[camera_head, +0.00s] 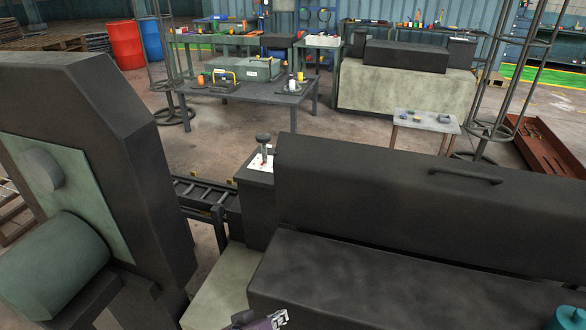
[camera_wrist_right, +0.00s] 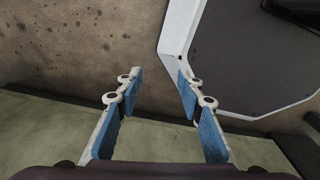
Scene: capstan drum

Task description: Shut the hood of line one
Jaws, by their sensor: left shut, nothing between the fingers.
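The near machine's dark hood (camera_head: 400,190) fills the right of the head view. It is a long dark panel with a bar handle (camera_head: 465,176) near its upper edge, and it rises behind a lower dark casing (camera_head: 400,285). I cannot tell exactly how far the hood stands open. My left gripper (camera_head: 279,319) is at the bottom edge of the head view, shut and empty, in front of the casing and well apart from the handle. My right gripper (camera_wrist_right: 158,88) shows in the right wrist view, with its blue-padded fingers apart and nothing between them.
A dark upright machine with a green drum (camera_head: 55,262) stands at the left. A small control post (camera_head: 264,150) and a roller conveyor (camera_head: 205,192) lie between. A table with cases (camera_head: 260,92) and another hooded machine (camera_head: 405,85) stand behind. Open floor lies between them.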

